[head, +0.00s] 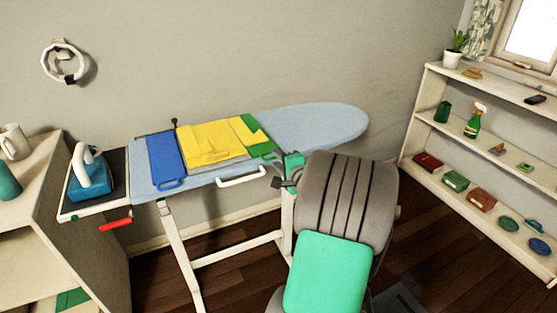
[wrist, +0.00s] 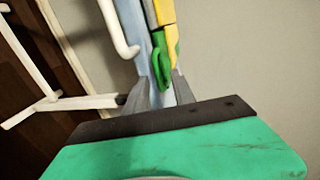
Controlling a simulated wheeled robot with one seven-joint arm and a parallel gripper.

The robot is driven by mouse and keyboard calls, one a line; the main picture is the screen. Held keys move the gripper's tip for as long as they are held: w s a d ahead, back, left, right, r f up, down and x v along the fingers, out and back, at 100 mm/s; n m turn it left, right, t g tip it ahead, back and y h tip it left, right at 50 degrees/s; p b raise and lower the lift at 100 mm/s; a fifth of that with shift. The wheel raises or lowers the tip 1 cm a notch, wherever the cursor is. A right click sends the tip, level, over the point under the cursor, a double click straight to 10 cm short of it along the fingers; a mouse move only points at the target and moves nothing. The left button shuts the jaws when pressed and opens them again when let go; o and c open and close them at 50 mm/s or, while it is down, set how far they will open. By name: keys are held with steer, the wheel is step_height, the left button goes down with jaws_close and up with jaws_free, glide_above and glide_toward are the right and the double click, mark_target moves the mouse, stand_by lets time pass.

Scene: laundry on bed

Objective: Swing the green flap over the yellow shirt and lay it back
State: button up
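The yellow shirt (head: 210,140) lies on a folding board on the ironing board, with part of it spread over the green flap (head: 263,150) on the right. The flap shows at its back corner and front edge; the shirt covers its middle. My gripper (head: 276,174) is at the front edge of the ironing board, close to the flap's front edge. In the wrist view, my gripper (wrist: 160,90) has its two grey fingers apart with nothing held. The green loop-shaped handle (wrist: 161,62) is just beyond the fingertips, roughly in line with the gap. Contact cannot be told.
The blue flap (head: 165,158) lies flat at the left of the shirt. A white rail (head: 241,178) sticks out from the ironing board's (head: 315,125) front edge. A blue iron (head: 90,178) stands at the left end. Shelves (head: 425,168) stand at the right.

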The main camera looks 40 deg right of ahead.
steer(key=shift+c, duration=0.2)
jaws_close()
steer(key=shift+r, duration=0.1)
stand_by(1.0)
